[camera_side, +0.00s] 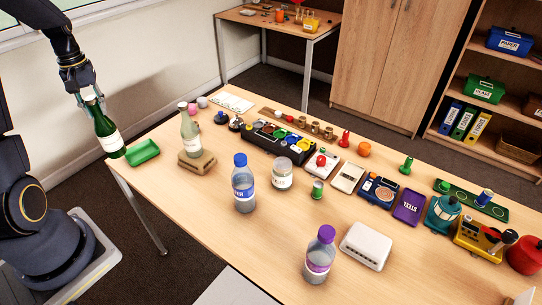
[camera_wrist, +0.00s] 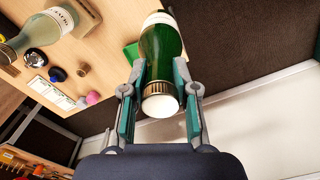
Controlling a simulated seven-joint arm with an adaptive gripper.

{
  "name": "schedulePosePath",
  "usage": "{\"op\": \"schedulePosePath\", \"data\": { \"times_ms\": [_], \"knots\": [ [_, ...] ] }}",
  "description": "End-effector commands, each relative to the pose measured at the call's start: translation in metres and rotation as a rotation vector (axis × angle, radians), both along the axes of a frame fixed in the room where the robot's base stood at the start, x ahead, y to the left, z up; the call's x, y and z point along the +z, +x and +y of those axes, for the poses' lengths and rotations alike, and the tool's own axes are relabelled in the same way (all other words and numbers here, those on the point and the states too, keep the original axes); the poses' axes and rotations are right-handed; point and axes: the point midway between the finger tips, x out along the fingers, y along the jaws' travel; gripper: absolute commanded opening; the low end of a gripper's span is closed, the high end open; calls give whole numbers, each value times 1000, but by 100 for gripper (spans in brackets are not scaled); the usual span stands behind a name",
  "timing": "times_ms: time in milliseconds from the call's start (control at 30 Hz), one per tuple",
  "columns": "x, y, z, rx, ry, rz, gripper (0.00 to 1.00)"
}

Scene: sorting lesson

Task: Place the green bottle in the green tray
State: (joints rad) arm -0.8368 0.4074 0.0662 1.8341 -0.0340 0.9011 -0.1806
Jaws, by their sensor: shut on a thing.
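My gripper (camera_side: 91,93) is shut on the neck of the green bottle (camera_side: 106,130), which has a pale label and a white cap. The bottle hangs nearly upright, slightly tilted, its base in front of or just left of the green tray (camera_side: 142,153). The tray sits at the table's left end. I cannot tell the exact height of the bottle over the tray. In the wrist view my gripper (camera_wrist: 160,92) has a finger on each side of the green bottle (camera_wrist: 162,45). Only a corner of the green tray (camera_wrist: 131,52) shows there behind the bottle.
A blue-capped water bottle (camera_side: 243,185) and a jar (camera_side: 282,174) stand further right. The table's left edge (camera_side: 116,180) is close to the tray.

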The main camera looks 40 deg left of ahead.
Motion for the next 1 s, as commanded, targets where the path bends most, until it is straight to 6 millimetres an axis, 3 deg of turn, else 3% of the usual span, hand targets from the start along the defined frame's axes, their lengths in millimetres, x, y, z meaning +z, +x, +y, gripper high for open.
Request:
{"op": "schedulePosePath", "data": {
  "times_ms": [333, 500, 833, 1000],
  "knots": [
    [-41, 66, 57, 0, 0, 0, 0],
    [-75, 86, 74, 0, -2, 1, 0],
    [-100, 102, 88, 0, 0, -1, 0],
    [-125, 101, 87, 0, -2, 1, 0]
  ]
}}
